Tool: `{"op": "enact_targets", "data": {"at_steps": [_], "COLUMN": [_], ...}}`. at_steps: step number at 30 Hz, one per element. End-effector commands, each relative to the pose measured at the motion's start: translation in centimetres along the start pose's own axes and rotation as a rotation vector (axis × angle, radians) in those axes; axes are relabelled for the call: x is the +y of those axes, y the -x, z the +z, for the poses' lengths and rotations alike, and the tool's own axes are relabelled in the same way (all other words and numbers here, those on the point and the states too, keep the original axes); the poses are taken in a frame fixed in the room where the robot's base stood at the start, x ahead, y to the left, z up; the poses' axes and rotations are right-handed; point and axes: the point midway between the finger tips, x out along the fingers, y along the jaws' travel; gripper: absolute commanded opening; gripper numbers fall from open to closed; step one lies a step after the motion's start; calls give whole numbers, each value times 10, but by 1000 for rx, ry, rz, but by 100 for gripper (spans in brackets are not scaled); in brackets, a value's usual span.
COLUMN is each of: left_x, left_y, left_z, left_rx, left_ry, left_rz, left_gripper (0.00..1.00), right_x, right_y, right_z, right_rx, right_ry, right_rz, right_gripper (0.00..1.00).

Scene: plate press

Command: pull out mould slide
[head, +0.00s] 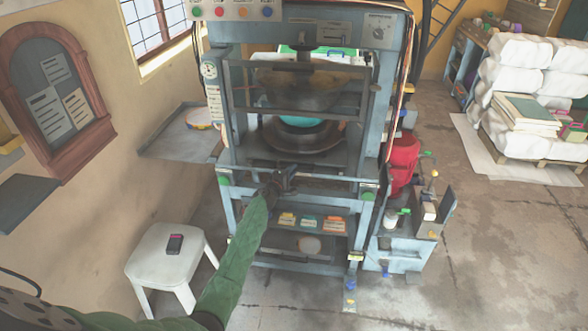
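The press (222,110) stands in the middle of the head view, with a blue-grey frame. Inside it, a round dark mould (270,136) with a turquoise top (303,124) sits low on the bed, under dark horizontal bars. A thin light bar (325,179) runs across the front of the press below the mould, between green-marked ends. My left gripper (286,178) is at the middle of this bar, its green-sleeved arm coming from the lower left. It overlaps the bar; its fingers are too small and dark to tell whether they are closed on it. My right gripper is not in view.
A side shelf (165,145) juts from the press's left. A red container (402,160) and a tool cart (395,248) stand close at right.

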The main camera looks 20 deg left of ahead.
Motion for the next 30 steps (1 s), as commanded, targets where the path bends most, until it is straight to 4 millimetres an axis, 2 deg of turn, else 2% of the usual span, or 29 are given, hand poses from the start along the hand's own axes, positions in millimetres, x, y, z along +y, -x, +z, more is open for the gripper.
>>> {"op": "enact_targets", "data": {"at_steps": [6,16,20,30], "left_x": [0,0,0,-1], "left_y": [-15,-17,-17,-13], "left_z": [1,1,0,2], "left_rx": [-1,-1,-1,-1], "left_ry": [1,1,0,0], "left_rz": [0,0,0,-1], "left_gripper": [22,22,0,0], "right_x": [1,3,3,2], "right_y": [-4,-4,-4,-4], "right_z": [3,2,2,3], "right_rx": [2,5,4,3], "right_ry": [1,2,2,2], "right_rz": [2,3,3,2], "right_gripper": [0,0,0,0]}}
